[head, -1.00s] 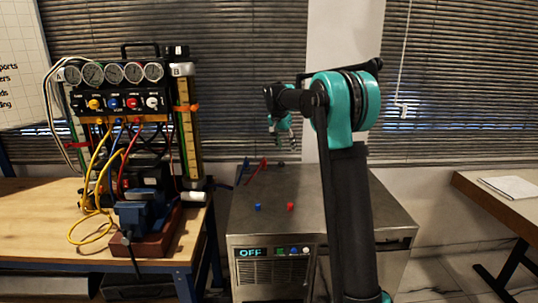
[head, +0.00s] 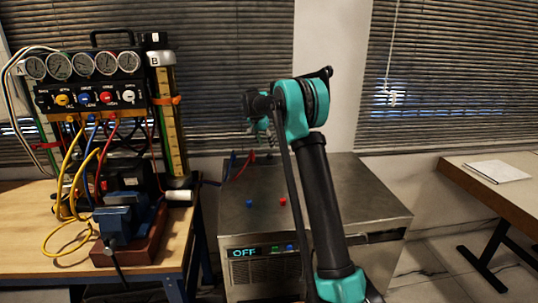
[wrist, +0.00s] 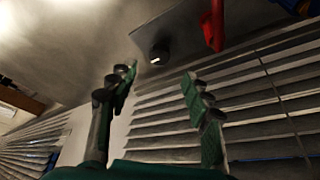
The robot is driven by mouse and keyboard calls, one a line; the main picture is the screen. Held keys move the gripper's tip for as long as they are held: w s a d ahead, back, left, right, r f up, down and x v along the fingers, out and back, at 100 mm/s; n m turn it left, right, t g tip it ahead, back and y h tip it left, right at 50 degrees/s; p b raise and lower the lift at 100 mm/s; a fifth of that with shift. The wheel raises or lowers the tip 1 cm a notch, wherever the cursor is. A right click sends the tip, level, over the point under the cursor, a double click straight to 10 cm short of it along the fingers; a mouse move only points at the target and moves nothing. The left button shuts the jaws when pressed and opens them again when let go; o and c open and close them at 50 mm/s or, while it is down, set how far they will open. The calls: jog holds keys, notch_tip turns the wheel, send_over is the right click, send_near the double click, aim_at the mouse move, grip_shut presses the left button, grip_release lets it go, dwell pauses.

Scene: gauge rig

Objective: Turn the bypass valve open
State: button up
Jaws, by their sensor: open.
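The gauge rig's valve panel (head: 88,97) is at the left in the head view. It carries a yellow knob (head: 63,99), a blue knob (head: 84,98), a red knob (head: 106,97) and a white knob (head: 128,96). The labels are too small to read, so I cannot tell which one is the bypass valve. My gripper (head: 262,128) is well to the right of the panel, above the back of the metal cabinet, partly hidden by my arm. In the wrist view my gripper (wrist: 157,80) has its two fingers spread, with nothing between them.
Several gauges (head: 82,65) sit above the panel. The metal cabinet (head: 330,195) bears small blue and red pieces. A table with paper (head: 498,171) stands right. The wrist view shows a red piece (wrist: 212,25).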

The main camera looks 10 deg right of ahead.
aim_at(270, 155)
jog(key=x, duration=0.7)
jog(key=shift+c, duration=0.3)
grip_shut()
